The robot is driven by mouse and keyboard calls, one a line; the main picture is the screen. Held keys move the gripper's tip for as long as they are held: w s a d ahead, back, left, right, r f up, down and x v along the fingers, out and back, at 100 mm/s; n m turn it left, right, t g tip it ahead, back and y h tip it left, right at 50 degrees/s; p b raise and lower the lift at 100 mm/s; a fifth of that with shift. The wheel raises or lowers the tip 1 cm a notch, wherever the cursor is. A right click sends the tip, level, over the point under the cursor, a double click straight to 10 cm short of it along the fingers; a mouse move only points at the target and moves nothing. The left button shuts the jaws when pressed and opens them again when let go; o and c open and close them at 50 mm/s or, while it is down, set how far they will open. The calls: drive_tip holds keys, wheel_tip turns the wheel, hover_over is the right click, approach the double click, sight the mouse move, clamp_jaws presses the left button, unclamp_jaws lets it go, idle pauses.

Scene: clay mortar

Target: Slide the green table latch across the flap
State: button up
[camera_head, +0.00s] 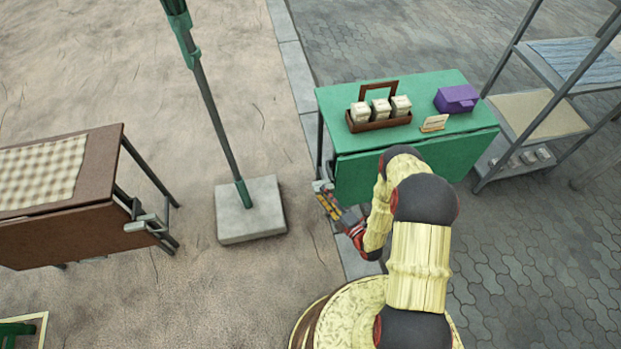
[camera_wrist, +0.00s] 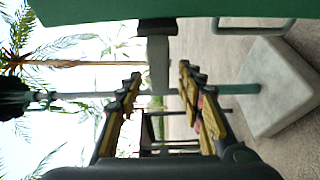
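The green table (camera_head: 420,100) stands at the upper right, and its green front flap (camera_head: 360,180) hangs down below the top edge. The latch (camera_head: 322,186) is a small grey piece at the flap's left end. In the wrist view the grey latch block (camera_wrist: 158,62) shows under the green panel (camera_wrist: 170,8), in line with the gap between my fingertips. My gripper (camera_head: 327,202) is just in front of and below the latch. In the wrist view my gripper (camera_wrist: 160,76) is open with its two yellow-and-black fingers apart. I cannot tell whether a finger touches the latch.
On the table are a brown carrier (camera_head: 380,124) with cartons, a purple box (camera_head: 457,98) and a small card (camera_head: 434,123). A pole's concrete base (camera_head: 250,210) stands left of the gripper. A brown table (camera_head: 70,235) is far left, and a metal shelf (camera_head: 540,115) is right.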

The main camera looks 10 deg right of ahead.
sight(315, 183)
drive_tip(key=b+x, duration=0.2)
drive_tip(key=x, duration=0.5)
drive_tip(key=shift+w, duration=0.2)
drive_tip(key=shift+c, duration=0.2)
clamp_jaws()
idle(0.6)
